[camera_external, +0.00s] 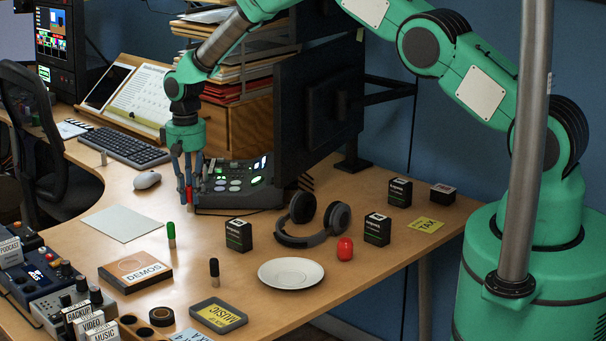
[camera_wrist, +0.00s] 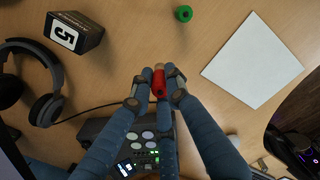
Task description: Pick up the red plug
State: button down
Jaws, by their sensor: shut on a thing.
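My gripper (camera_external: 188,196) hangs pointing down over the desk, in front of the mixer-like console. Its fingers are closed around the red plug (camera_wrist: 158,82), which sits between the fingertips in the middle of the wrist view. The plug has a paler end in the wrist view. I cannot tell for sure whether it touches the desk.
A green-topped plug (camera_external: 171,235) stands nearby; it also shows in the wrist view (camera_wrist: 184,13). A white sheet (camera_external: 122,223) lies left. The console (camera_external: 240,184) is close behind my gripper. Headphones (camera_external: 308,222), a black box (camera_external: 238,235), a saucer (camera_external: 291,273) and a red rounded object (camera_external: 345,249) lie right.

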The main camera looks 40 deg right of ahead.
aim_at(189, 186)
jog(key=shift+r, duration=1.7)
